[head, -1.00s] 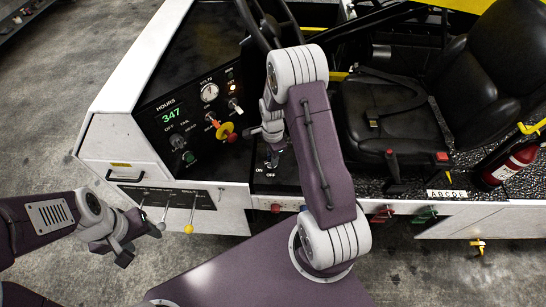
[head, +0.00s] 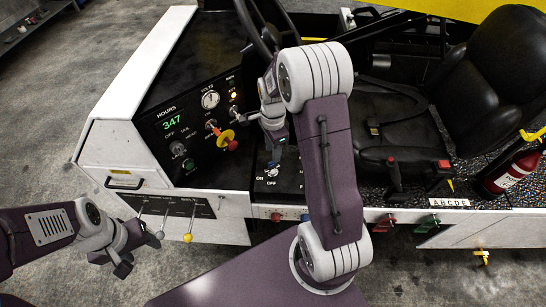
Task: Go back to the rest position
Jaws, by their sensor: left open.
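My left gripper (head: 126,260) is open and empty at the lower left. It hangs in front of the levers on the loader's side, apart from them as far as I can see. My right arm rises in the middle, and its gripper (head: 275,150) points down above the ON/OFF switch panel (head: 288,180). Its fingers are small and dark there, and I cannot tell whether they are open or touching a switch. The dash panel (head: 195,152) shows a green 347, a volts gauge (head: 210,99), a lit lamp and a yellow-and-red knob (head: 225,137).
The steering wheel (head: 246,22) is close behind my right wrist. A black seat (head: 390,125) and a red extinguisher (head: 508,176) are to the right. Bare floor is at the left.

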